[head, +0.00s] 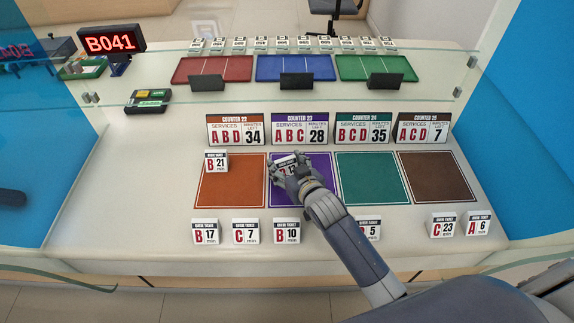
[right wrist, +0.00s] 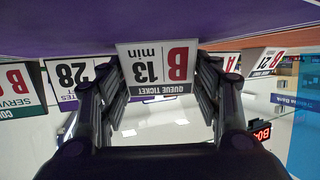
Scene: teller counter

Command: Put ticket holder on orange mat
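The orange mat (head: 230,187) lies at the left of the row of mats. A ticket holder marked B 21 (head: 216,162) stands on its upper left corner. My right gripper (head: 287,168) is over the purple mat (head: 318,200). Its fingers are closed against both sides of a white ticket holder marked B 13, which shows in the right wrist view (right wrist: 157,66). In the head view, the gripper partly hides this holder. Whether it touches the purple mat is not clear. My left gripper is not in view.
Ticket holders B 17 (head: 205,232), C 7 (head: 245,232) and B 10 (head: 287,231) stand along the front; others are to the right. Counter signs (head: 235,129) stand behind the mats. Most of the orange mat is bare. Green (head: 370,180) and brown (head: 437,180) mats are empty.

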